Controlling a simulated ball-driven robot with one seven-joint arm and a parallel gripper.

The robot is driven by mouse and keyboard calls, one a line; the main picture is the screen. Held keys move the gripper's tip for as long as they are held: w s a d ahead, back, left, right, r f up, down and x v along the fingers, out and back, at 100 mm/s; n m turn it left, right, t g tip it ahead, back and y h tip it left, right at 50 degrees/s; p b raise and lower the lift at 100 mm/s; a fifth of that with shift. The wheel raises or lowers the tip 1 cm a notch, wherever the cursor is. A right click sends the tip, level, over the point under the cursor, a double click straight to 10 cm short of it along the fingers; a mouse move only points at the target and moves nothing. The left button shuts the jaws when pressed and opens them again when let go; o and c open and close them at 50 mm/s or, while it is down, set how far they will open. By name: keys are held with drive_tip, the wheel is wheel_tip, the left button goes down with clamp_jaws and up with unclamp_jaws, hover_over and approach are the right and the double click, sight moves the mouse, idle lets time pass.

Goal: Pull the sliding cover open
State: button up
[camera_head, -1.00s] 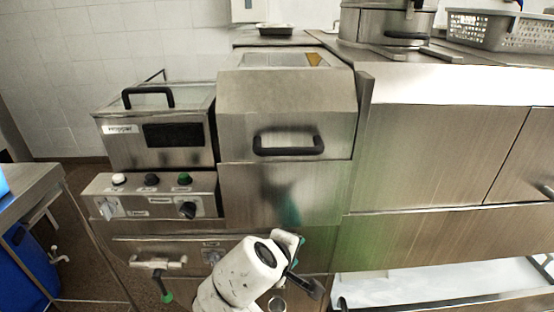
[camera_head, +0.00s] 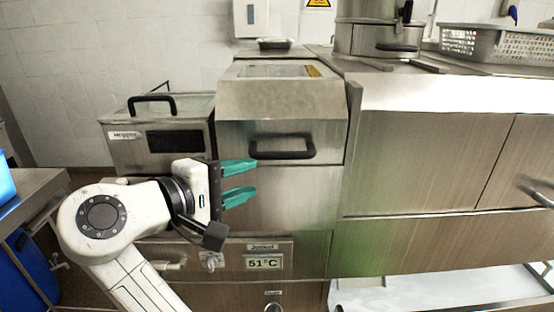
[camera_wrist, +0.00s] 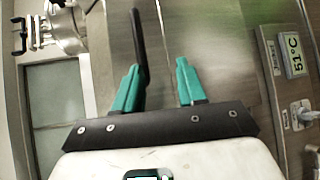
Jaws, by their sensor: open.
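The steel cover (camera_head: 281,112) on the middle unit has a sloped top and a vertical front. Its black bar handle (camera_head: 282,150) runs across that front. My gripper (camera_head: 241,180) has teal fingers that are open and empty, pointing right, below and left of the handle. In the wrist view the handle (camera_wrist: 139,46) shows as a dark bar near the left finger of my gripper (camera_wrist: 158,82). I cannot tell whether the finger touches it.
A lidded fryer-like box (camera_head: 157,137) with its own black handle stands at left. A display (camera_head: 263,263) reading 51°C is below. A steel counter (camera_head: 430,145) extends right, with a perforated basket (camera_head: 495,42) on top.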

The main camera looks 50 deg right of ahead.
sight(277, 156)
drive_tip(key=shift+g, duration=0.3)
drive_tip(key=d, duration=0.3)
drive_tip(key=s+d+r+p, duration=0.1)
drive_tip(key=d, duration=0.5)
drive_tip(key=shift+s+r, duration=0.15)
drive_tip(key=shift+s, duration=0.2)
drive_tip(key=shift+c, duration=0.2)
clamp_jaws()
